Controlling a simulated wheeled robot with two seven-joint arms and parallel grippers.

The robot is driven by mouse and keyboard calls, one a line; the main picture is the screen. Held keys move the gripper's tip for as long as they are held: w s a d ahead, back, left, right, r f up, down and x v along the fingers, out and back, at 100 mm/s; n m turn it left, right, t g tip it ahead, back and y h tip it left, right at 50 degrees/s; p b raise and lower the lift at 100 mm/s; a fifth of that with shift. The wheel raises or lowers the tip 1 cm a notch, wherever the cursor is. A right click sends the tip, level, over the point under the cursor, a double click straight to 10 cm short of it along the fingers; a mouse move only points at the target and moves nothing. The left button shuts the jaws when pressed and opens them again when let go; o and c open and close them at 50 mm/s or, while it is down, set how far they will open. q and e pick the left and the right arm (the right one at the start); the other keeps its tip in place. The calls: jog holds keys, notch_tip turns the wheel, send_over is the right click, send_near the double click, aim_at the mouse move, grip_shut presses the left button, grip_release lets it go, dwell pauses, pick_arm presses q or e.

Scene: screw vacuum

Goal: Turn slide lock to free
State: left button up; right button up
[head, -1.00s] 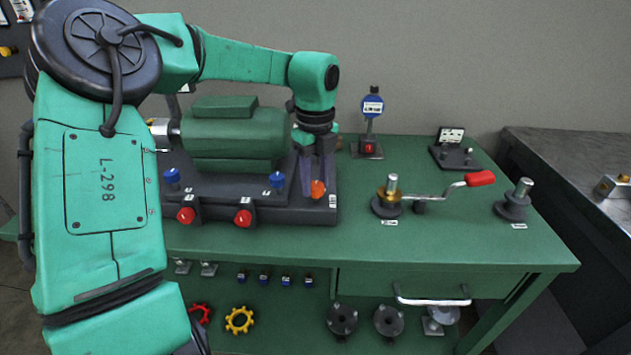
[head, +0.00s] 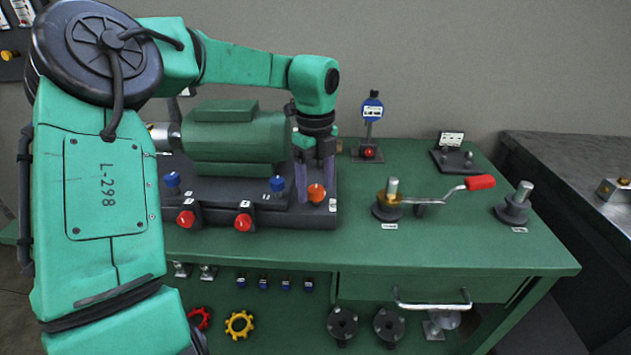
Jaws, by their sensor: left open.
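An orange knob (head: 317,193) sits at the right end of the dark base (head: 220,213) under the green motor (head: 235,145); no part in view is plainly labelled as the slide lock. My left gripper (head: 315,190) points down over that right end. Its two purple-grey fingers are open, one to each side of the orange knob in the picture. I cannot tell whether they touch it. Two red knobs, left (head: 186,218) and right (head: 243,222), and two blue knobs, left (head: 172,180) and right (head: 277,184), are on the same base. My right gripper is not in view.
A crank with a red handle (head: 480,182) and a dark post (head: 515,203) stand at right on the green table (head: 420,245). A blue gauge (head: 372,108) stands behind. A drawer handle (head: 432,304) juts from the front. The table's front right is clear.

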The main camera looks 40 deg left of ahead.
aim_at(315, 188)
pick_arm(q)
notch_tip(315, 188, up, 14)
jog(key=p, duration=0.2)
jog(key=shift+r+p, duration=0.25)
jog(key=shift+p, duration=0.05)
